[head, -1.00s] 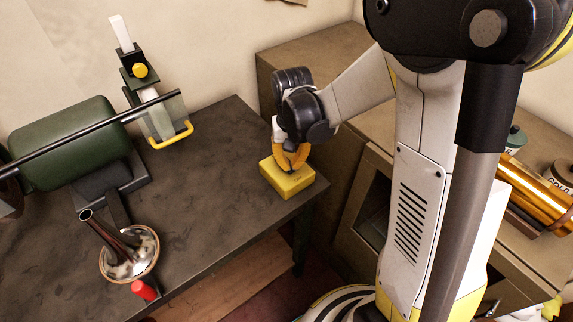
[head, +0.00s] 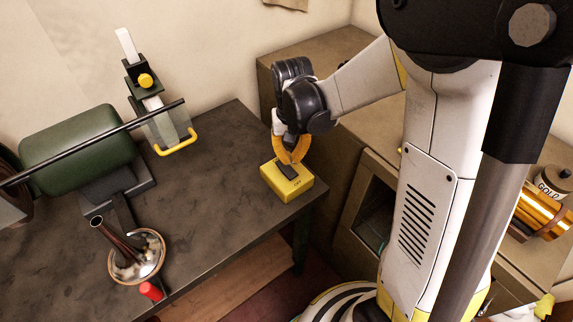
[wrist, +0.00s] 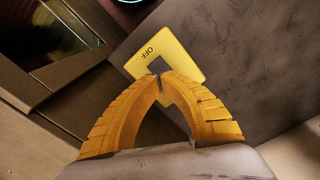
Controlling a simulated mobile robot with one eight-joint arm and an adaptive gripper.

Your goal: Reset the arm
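My gripper (head: 291,160) is above the yellow box (head: 286,184) at the right corner of the dark workbench. The box has a dark square patch on its top. In the wrist view my gripper's yellow fingers (wrist: 160,80) curve in and their tips meet with nothing visible between them. Behind the tips lies the yellow box (wrist: 178,56), marked "OFF", its dark patch partly hidden by the fingers. The fingertips appear just above the box; I cannot tell whether they touch it.
The workbench (head: 215,215) holds a green-bodied machine (head: 75,148), a clear guard with a yellow handle (head: 178,142), a brass horn bell (head: 138,258) and a red cylinder (head: 151,291). A brown cabinet (head: 330,60) stands behind, with a gold roll (head: 545,208) at right.

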